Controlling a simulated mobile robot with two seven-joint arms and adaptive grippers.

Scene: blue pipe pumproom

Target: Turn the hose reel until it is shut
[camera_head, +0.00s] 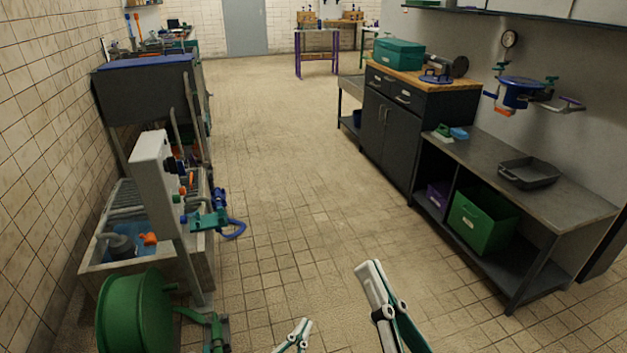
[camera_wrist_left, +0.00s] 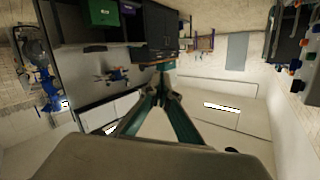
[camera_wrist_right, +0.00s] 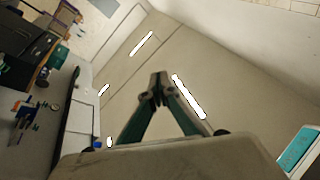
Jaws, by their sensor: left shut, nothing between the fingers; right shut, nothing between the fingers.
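The hose reel (camera_head: 135,312) is a green drum at the lower left of the head view, near the left wall, with a green stand or arm beside it at floor level. Its lower edge is cut off by the frame. My left gripper (camera_head: 303,325) shows at the bottom middle of the head view, to the right of the reel and apart from it. My right gripper (camera_head: 372,268) is further right, over bare floor. In the left wrist view my left gripper (camera_wrist_left: 160,70) has its fingertips together. In the right wrist view my right gripper (camera_wrist_right: 158,80) also has its fingertips together. Both are empty.
A basin with blue water (camera_head: 155,222) and a white panel post (camera_head: 155,175) stand behind the reel. A grey bench (camera_head: 540,200) with a green crate (camera_head: 482,222) and a dark cabinet (camera_head: 390,130) line the right. The tiled floor between (camera_head: 300,200) is clear.

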